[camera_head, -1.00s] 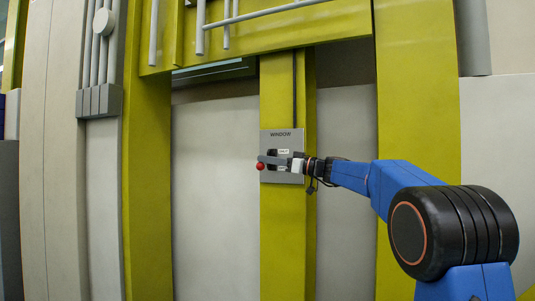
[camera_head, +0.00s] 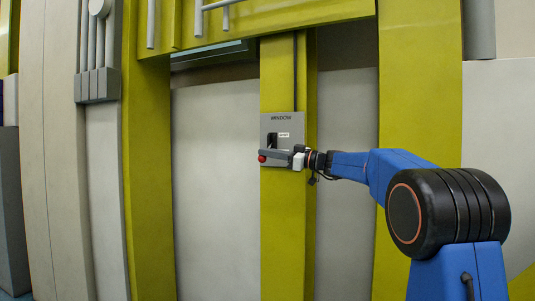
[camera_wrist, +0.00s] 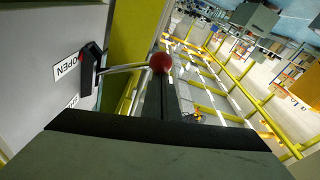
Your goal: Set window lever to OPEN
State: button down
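The lever's red knob (camera_head: 262,158) shows at the panel's lower left. In the wrist view the knob (camera_wrist: 160,62) sits at my fingertips, on a pale rod from a black lever base (camera_wrist: 92,68) beside the OPEN label (camera_wrist: 66,66). My gripper (camera_head: 275,154) lies across the panel's lower part and hides it. Its dark fingers (camera_wrist: 160,92) look closed together against the lever; a grip is not clear.
A second label (camera_wrist: 73,102) is partly cut off in the wrist view. Yellow frames and pale wall panels (camera_head: 215,180) surround the post. Grey pipes (camera_head: 97,50) run at the upper left. Yellow railings (camera_wrist: 225,85) stand in the wrist view's background.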

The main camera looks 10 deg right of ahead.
notch_tip(320, 180, up, 4)
jog(key=a, duration=0.1)
jog(key=v, duration=1)
jog(key=shift+s+f, duration=0.15)
jog(key=shift+s, duration=0.05)
jog(key=shift+a, duration=0.1)
dwell(0.3)
